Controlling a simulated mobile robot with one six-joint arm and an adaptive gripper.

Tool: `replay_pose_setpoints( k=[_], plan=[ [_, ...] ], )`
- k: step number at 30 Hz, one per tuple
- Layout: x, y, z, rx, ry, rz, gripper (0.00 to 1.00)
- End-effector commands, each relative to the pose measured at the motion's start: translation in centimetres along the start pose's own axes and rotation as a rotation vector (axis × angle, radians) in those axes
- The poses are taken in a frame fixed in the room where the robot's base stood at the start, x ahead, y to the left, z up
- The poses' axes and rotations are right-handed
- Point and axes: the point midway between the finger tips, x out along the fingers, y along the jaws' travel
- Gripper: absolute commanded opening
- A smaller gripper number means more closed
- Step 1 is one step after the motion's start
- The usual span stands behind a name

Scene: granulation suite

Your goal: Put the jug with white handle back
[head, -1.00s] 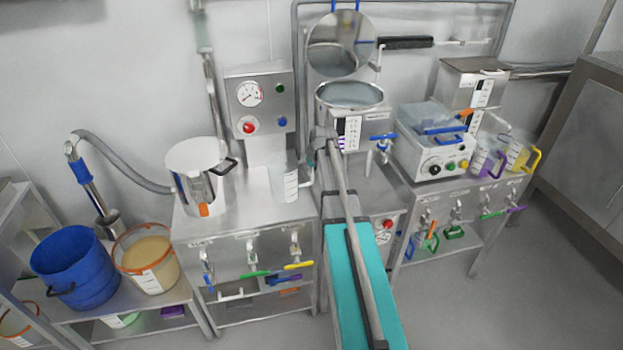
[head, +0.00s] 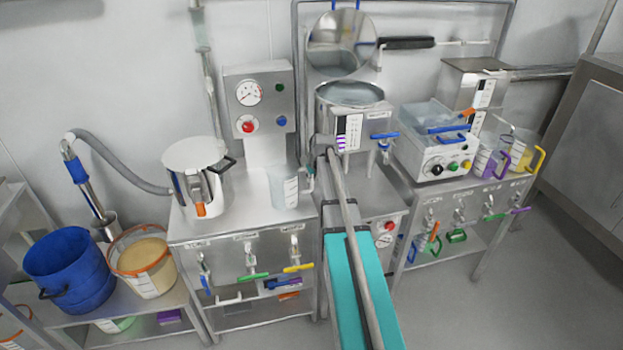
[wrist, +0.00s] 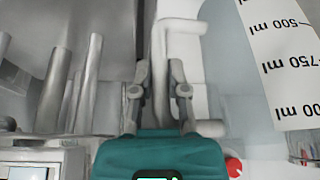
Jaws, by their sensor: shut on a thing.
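The jug with white handle (head: 284,188) is a clear, upright jug with a printed scale. It is at the right end of the left steel bench, below the gauge panel. In the wrist view the jug (wrist: 275,65) fills the right side, with its millilitre marks showing. My gripper (wrist: 160,75) is shut on its white handle (wrist: 185,28), between the two fingers. In the head view my arm hides most of the gripper. I cannot tell whether the jug's base touches the bench.
A steel pot (head: 196,178) stands left of the jug. The gauge panel (head: 260,100) rises behind it. A steel vessel (head: 352,112) is to the right. Jugs with purple (head: 488,160) and yellow handles (head: 522,152) stand at the far right. Bare bench lies in front of the jug.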

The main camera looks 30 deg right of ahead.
Motion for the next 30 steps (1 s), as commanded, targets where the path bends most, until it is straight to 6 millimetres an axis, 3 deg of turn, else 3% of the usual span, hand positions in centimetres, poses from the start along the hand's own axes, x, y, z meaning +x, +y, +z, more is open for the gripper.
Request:
replay_pose_setpoints(
  k=[3,4,9,23,30],
  plan=[
    [0.3,0.0,0.1,0.000,0.000,0.000,0.00],
    [0.3,0.0,0.1,0.000,0.000,0.000,0.24],
    [0.2,0.0,0.1,0.000,0.000,0.000,0.54],
    [0.1,0.0,0.0,0.000,0.000,0.000,0.54],
    [-1.0,0.0,-0.1,0.000,0.000,0.000,0.54]
  ],
)
